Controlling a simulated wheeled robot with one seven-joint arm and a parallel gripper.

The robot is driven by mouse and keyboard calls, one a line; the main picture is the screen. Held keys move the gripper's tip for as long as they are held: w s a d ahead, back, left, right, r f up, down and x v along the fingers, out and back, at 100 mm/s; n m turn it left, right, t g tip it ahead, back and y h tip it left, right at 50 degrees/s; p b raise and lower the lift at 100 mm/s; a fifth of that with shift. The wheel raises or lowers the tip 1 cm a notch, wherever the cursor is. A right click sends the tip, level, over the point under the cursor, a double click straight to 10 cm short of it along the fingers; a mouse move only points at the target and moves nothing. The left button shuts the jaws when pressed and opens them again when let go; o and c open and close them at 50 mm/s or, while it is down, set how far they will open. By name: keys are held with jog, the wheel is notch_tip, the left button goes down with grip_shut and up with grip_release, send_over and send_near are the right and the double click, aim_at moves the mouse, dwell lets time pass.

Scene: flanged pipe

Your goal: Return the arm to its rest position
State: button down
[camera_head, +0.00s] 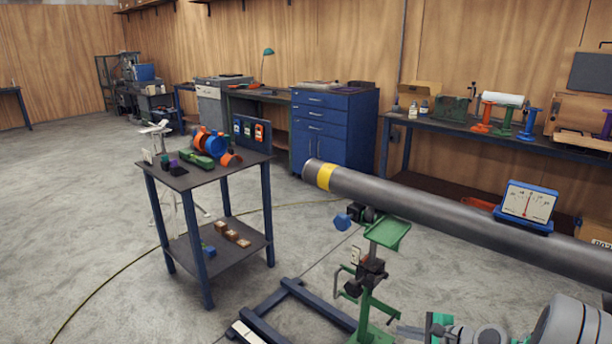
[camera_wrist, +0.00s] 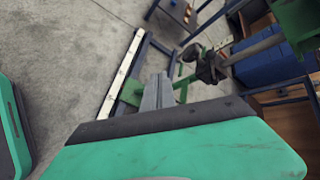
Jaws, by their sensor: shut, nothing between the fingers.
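My arm shows at the lower right of the head view, with grey and white links reaching in from the right edge. My gripper (camera_head: 402,330) points left, low beside the green stand, with its fingers together and nothing held. In the wrist view its grey fingers (camera_wrist: 158,90) are closed side by side beyond a green and black housing. The large grey pipe (camera_head: 420,201) with a yellow band runs above and behind my gripper, apart from it.
A green stand (camera_head: 370,305) with a green tray (camera_head: 388,233) stands close to my gripper, on a dark blue floor frame (camera_head: 312,302). A gauge box (camera_head: 527,203) sits on the pipe. A small table (camera_head: 203,177) with parts stands left. Open concrete floor lies far left.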

jog(key=s+a+r+n+g+h+p, duration=0.25)
jog(key=a+r+n, duration=0.2)
jog(key=r, duration=0.25)
jog(key=s+a+r+n+g+h+p, duration=0.1)
jog(key=s+a+r+n+g+p, duration=0.1)
jog(key=s+a+r+n+p, duration=0.3)
jog(key=s+a+r+n+g+h+p, duration=0.1)
jog(key=s+r+n+h+p, duration=0.2)
jog(key=s+r+n, duration=0.5)
jog(key=s+r+p, duration=0.1)
jog(key=s+r, duration=0.3)
jog(key=s, duration=0.1)
jog(key=shift+s+a, duration=0.3)
jog(key=shift+a, duration=0.05)
jog(key=shift+r, duration=0.1)
